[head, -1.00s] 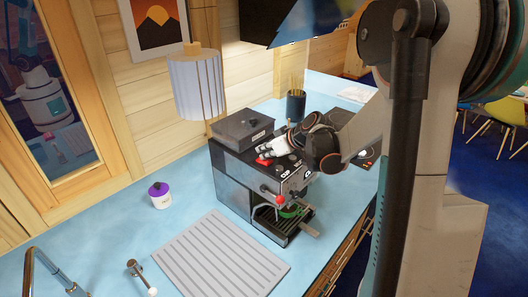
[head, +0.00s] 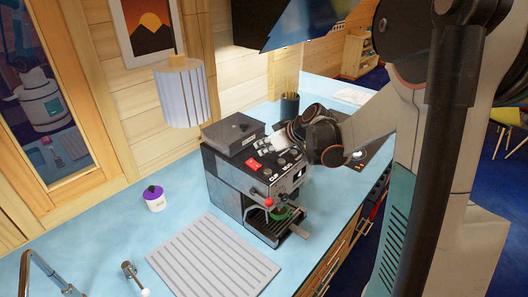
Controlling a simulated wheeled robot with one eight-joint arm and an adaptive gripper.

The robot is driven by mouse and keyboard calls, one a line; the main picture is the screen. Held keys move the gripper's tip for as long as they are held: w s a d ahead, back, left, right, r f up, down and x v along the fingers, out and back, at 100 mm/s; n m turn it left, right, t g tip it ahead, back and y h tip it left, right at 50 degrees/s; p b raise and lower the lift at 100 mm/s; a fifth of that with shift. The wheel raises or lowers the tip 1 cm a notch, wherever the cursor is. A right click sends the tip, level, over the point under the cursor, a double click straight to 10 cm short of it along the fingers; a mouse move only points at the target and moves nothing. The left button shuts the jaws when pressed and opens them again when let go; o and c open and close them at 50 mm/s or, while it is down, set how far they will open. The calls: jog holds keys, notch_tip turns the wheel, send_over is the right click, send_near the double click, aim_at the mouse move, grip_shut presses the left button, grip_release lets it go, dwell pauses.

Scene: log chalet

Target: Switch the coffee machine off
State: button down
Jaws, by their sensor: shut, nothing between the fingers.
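The coffee machine (head: 228,185) stands on the blue counter in the middle of the head view, dark with a metal front. A red switch (head: 254,163) shows on its top front, beside dark knobs. My gripper (head: 265,149) is shut and empty, just above the top of the machine, behind and to the right of the red switch. The red switch is in plain view. I cannot tell whether the fingertips touch the machine.
A ribbed drain mat (head: 212,258), a purple-lidded jar (head: 154,198) and a tap (head: 30,270) are to the left. A hanging lamp (head: 182,95) is above, and a dark cup of sticks (head: 289,105) stands behind.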

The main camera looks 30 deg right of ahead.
jog(key=v, duration=0.7)
jog(key=shift+s, duration=0.45)
jog(key=shift+s+d, duration=0.1)
jog(key=shift+f+b, duration=0.1)
jog(key=shift+b, duration=0.6)
jog(key=t+b, duration=0.1)
jog(key=b, duration=0.1)
send_over(254, 164)
jog(key=s, duration=0.1)
notch_tip(254, 164, down, 5)
jog(key=shift+r, duration=0.1)
jog(key=shift+w+f, duration=0.25)
jog(key=shift+f, duration=0.35)
jog(key=shift+w+f, duration=0.2)
jog(key=shift+f, duration=0.4)
jog(key=shift+f+b, duration=0.3)
jog(key=shift+f, duration=0.65)
